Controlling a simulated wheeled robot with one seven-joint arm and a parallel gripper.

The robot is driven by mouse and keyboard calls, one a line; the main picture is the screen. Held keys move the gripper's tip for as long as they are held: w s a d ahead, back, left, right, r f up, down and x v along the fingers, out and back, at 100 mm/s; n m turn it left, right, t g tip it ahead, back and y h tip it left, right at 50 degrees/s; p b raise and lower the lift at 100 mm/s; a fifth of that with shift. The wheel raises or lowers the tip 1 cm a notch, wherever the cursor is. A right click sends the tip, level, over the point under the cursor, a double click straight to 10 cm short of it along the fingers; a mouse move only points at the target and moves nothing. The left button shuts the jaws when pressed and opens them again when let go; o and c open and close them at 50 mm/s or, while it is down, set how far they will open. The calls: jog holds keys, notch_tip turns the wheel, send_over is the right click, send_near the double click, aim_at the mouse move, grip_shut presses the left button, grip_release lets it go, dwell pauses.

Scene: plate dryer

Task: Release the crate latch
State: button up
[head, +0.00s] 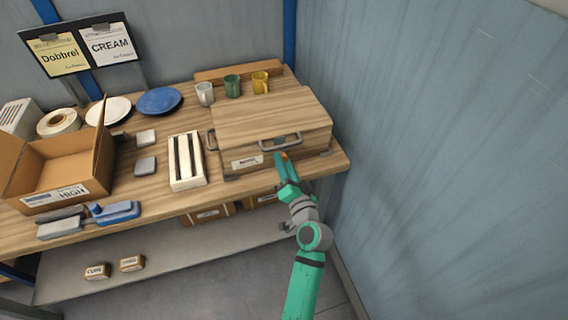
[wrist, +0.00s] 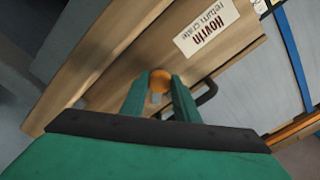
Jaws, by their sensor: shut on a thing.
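The wooden crate (head: 228,150) stands at the right end of the workbench with its lid (head: 265,112) lying flat on top. Its front bears a label (head: 247,162), which reads "return crate" in the wrist view (wrist: 207,28). A round orange knob (wrist: 160,77), seemingly the latch, sits on the crate front. My gripper (wrist: 159,88) is shut on this knob, one finger on each side. In the head view my gripper (head: 284,160) reaches the crate front just below the grey handle (head: 280,142) and hides most of the knob.
The handle (wrist: 207,96) is close beside my right finger in the wrist view. Mugs (head: 232,86) stand behind the crate. A white slotted rack (head: 187,161) and an open cardboard box (head: 60,170) are to the left. A blue-grey wall (head: 430,130) rises on the right.

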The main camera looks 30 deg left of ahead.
jog(key=m, duration=0.4)
jog(key=shift+s+a, duration=0.1)
jog(key=shift+m, duration=1.8)
jog(key=o, duration=1.1)
jog(key=shift+c, duration=0.2)
jog(key=shift+m, duration=0.3)
jog(key=shift+s+d, duration=0.1)
jog(key=shift+d, duration=0.15)
jog(key=v, duration=1)
jog(key=shift+s, duration=0.2)
